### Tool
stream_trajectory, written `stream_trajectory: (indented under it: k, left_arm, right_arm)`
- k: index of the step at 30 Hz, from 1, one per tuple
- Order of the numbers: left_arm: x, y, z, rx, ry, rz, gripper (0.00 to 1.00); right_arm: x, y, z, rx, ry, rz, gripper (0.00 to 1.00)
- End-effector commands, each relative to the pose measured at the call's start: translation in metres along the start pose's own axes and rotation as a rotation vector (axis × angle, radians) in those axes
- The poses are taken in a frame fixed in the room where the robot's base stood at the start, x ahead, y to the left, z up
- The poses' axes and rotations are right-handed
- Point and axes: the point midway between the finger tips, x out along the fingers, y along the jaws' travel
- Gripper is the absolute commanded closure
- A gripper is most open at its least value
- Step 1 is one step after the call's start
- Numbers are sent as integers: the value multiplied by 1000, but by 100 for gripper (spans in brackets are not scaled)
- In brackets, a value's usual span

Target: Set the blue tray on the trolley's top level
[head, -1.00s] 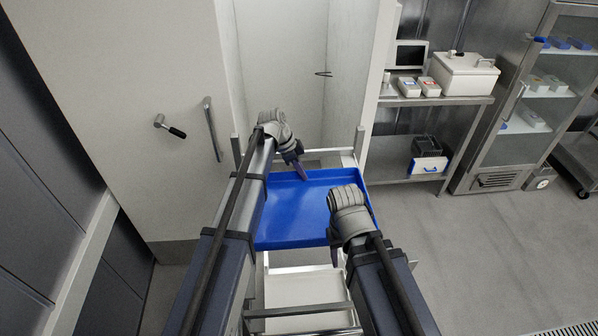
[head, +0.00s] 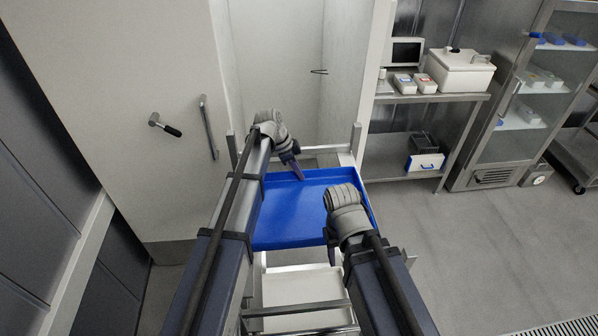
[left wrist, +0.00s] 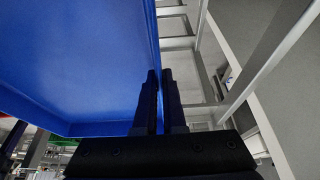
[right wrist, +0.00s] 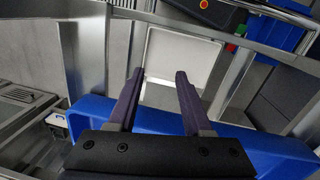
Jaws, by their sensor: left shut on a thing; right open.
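The blue tray (head: 290,215) is level in the middle of the head view, above the trolley (head: 300,288), whose metal frame and white lower surface show in front of it. Whether the tray touches the top level is hidden. My left gripper (head: 298,174) is shut on the tray's wall near its far side; the left wrist view shows the fingers (left wrist: 160,78) closed at the wall of the tray (left wrist: 75,60). My right gripper (head: 334,258) is open at the tray's near right side. In the right wrist view its fingers (right wrist: 158,78) are apart, with the tray's blue edge (right wrist: 90,108) by their bases.
A white doorway recess (head: 280,70) is behind the trolley. A white door with a handle (head: 209,128) stands to the left. A steel bench (head: 430,98) with boxes and a glass-door cabinet (head: 540,100) are at the right. The floor (head: 480,240) at right is clear.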

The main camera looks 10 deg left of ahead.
Motion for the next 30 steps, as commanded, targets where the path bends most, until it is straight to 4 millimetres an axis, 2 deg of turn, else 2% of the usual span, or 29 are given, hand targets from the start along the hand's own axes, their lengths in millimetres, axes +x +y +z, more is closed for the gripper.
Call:
stream_trajectory:
  k: [5, 6, 15, 23, 30]
  left_arm:
    - [4, 0, 2, -1, 1, 1, 100]
    - [3, 0, 1, -1, 1, 1, 89]
    - [3, 0, 1, 0, 0, 0, 58]
    - [2, 0, 1, 1, -1, -1, 58]
    - [-14, 0, -6, 0, 0, 0, 58]
  right_arm:
    - [4, 0, 0, 0, 0, 0, 50]
    - [3, 0, 0, 0, 0, 0, 50]
    - [3, 0, 0, 0, 0, 0, 50]
    - [2, 0, 0, 1, 0, 0, 50]
    - [-15, 1, 1, 1, 0, 0, 50]
